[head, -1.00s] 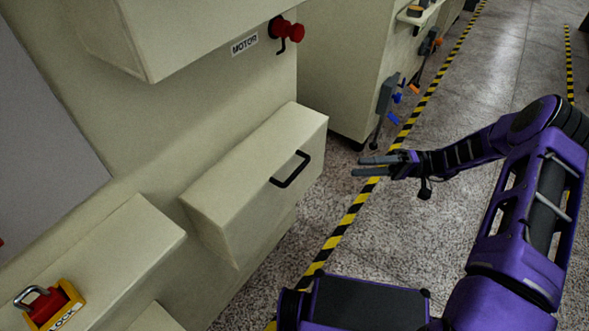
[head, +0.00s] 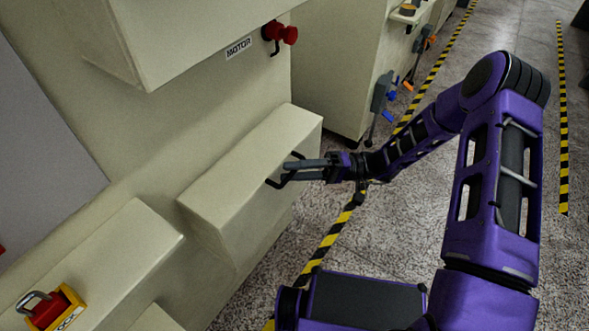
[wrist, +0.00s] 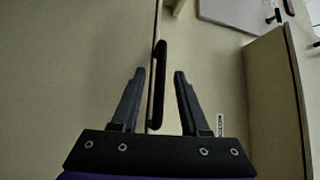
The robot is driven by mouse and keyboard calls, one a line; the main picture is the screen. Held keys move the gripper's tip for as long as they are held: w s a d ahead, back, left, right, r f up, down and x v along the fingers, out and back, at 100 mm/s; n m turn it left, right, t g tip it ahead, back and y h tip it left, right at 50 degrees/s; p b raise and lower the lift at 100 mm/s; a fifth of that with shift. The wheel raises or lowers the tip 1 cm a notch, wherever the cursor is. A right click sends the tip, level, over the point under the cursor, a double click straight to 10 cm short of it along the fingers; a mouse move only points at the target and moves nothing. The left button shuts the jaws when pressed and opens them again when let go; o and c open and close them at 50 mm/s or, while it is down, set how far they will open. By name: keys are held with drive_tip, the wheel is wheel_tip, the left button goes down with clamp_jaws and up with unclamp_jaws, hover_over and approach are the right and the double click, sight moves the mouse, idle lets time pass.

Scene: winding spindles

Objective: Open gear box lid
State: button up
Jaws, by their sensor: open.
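The gear box (head: 225,185) is a cream box jutting from the machine wall, its lid shut. A black bar handle (head: 277,182) is on its front face, partly hidden behind my fingers in the head view. My gripper (head: 287,171) is open at the handle. In the wrist view the handle (wrist: 158,85) stands between the two open fingers (wrist: 158,72), closer to the left one, with a gap on either side. The fingers are not closed on it.
A red knob (head: 283,33) beside a MOTOR label (head: 238,48) is above the box. A yellow and red lock (head: 55,308) sits on the ledge at lower left. Other machines with levers (head: 380,100) stand behind.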

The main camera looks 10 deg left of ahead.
clamp_jaws()
idle(1.4)
